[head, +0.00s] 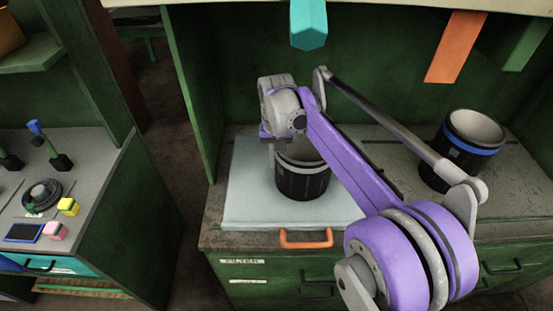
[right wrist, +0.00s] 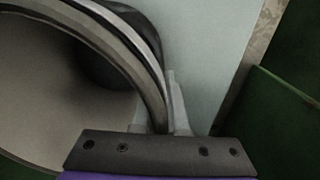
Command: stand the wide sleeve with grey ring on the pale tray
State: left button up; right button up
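The wide sleeve with grey ring (head: 302,183) is a dark, ribbed, open cylinder. It stands upright over the pale tray (head: 246,188) in the head view and seems to rest on it, though its base contact is hard to judge. My right gripper (head: 281,138) is at its rim, pointing down. In the right wrist view the sleeve's rim (right wrist: 130,48) passes between my two fingertips (right wrist: 160,105), one inside and one outside, and they look closed on the wall. The tray (right wrist: 205,50) shows beside it. My left gripper is not in view.
A second dark sleeve with a blue ring (head: 468,143) stands on the grey counter at the right, behind my arm. Orange (head: 455,47) and teal (head: 308,24) pieces hang above. An orange handle (head: 306,240) is at the front edge. A side bench (head: 85,165) holds small items.

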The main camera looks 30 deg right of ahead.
jog(key=o, duration=0.4)
notch_tip(320, 180, up, 12)
jog(key=shift+r+p, duration=0.15)
jog(key=shift+p, duration=0.55)
